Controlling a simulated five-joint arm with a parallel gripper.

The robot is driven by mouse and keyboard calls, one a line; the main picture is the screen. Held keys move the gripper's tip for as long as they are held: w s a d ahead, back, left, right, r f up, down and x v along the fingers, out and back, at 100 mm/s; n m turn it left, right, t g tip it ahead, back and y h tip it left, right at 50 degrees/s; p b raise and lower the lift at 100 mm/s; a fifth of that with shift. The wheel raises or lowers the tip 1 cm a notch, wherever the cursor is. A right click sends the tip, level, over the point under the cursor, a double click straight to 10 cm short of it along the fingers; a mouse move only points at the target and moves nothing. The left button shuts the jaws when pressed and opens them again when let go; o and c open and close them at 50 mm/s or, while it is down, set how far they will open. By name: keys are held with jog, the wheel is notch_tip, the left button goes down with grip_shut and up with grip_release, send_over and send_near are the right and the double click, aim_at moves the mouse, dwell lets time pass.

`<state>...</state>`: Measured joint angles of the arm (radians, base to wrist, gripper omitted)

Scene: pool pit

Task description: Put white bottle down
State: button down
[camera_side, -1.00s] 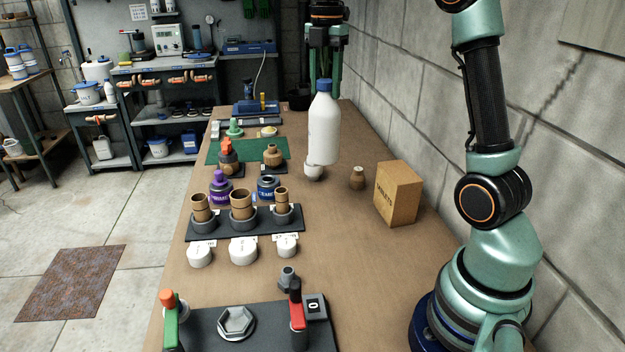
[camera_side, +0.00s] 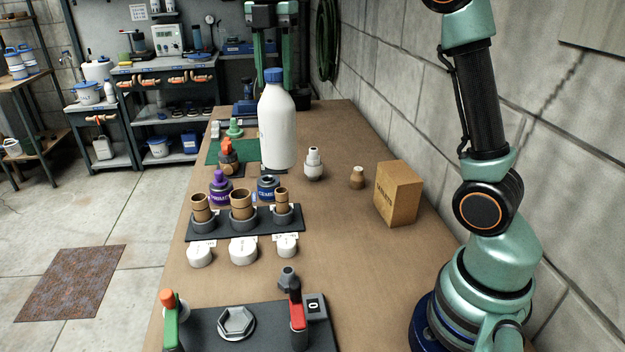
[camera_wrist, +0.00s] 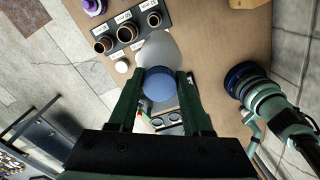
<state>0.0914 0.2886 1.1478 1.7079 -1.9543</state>
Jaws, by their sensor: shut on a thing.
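The white bottle (camera_side: 277,128) with a blue cap stands upright in the side view, held over the far half of the bench. My gripper (camera_side: 270,72) is shut on it at the blue cap, its fingers on either side. In the wrist view my gripper (camera_wrist: 160,84) has the blue cap between its fingers, with the bottle's white body (camera_wrist: 160,48) beyond.
A white stepped fitting (camera_side: 314,165) and a small brown fitting (camera_side: 357,178) stand right of the bottle, near a cardboard box (camera_side: 398,194). A dark rack (camera_side: 258,226) with brown cylinders is nearer, with blue and purple fittings behind it.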

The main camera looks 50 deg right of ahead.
jog(key=s+a+n, duration=0.2)
jog(key=a, duration=0.7)
jog(key=s+a+n, duration=0.2)
jog(key=a, duration=0.7)
notch_tip(320, 180, down, 20)
jog(key=shift+r, duration=0.15)
jog(key=shift+w+d, duration=0.1)
jog(key=shift+c, duration=1.7)
grip_release()
